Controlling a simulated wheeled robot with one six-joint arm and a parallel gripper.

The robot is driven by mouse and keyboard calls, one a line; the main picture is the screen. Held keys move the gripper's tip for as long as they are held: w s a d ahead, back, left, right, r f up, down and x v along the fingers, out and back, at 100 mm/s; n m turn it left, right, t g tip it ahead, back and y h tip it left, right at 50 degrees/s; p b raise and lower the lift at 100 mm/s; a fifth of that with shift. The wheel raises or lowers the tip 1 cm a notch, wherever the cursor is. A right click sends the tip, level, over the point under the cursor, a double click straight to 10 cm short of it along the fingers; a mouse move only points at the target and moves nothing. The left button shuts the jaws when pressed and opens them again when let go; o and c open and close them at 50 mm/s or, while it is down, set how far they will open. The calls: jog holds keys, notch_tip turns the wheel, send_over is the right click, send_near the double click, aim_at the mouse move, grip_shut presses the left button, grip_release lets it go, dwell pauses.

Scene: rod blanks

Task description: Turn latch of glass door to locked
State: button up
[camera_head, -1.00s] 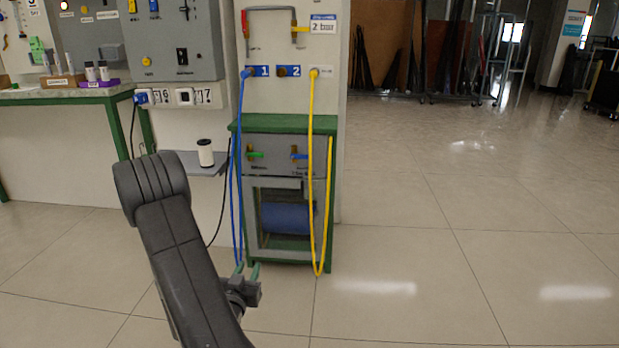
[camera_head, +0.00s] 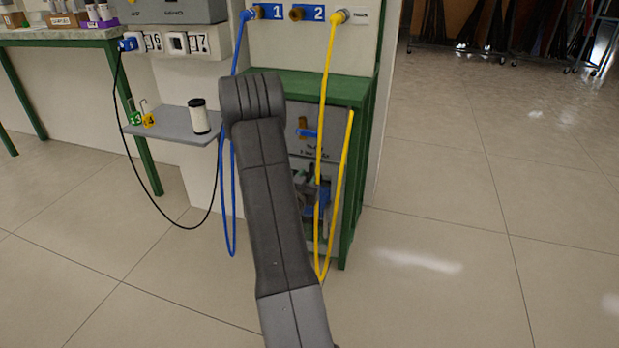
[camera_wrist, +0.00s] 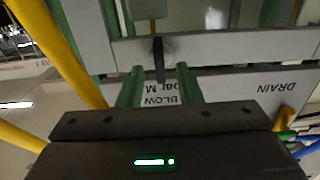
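The glass door's grey frame (camera_wrist: 225,47) crosses the upper part of the wrist view, with the cabinet's green frame around it. A dark latch lever (camera_wrist: 159,60) stands out at this frame, its long axis running up and down in the picture. My gripper (camera_wrist: 160,74) is open, its two green fingers apart, one on each side of the latch's lower end. I cannot tell whether a finger touches it. In the head view my arm hides much of the green cabinet (camera_head: 355,190), and the latch cannot be made out there.
A yellow hose (camera_head: 327,120) hangs in front of the cabinet and passes close to my gripper at left in the wrist view (camera_wrist: 65,50). A blue hose (camera_head: 231,190) hangs left of my arm. A grey shelf (camera_head: 160,125) holds a white cylinder (camera_head: 200,117). Floor at right is clear.

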jog(key=shift+w+d, duration=0.25)
jog(key=shift+w, duration=0.45)
grip_shut()
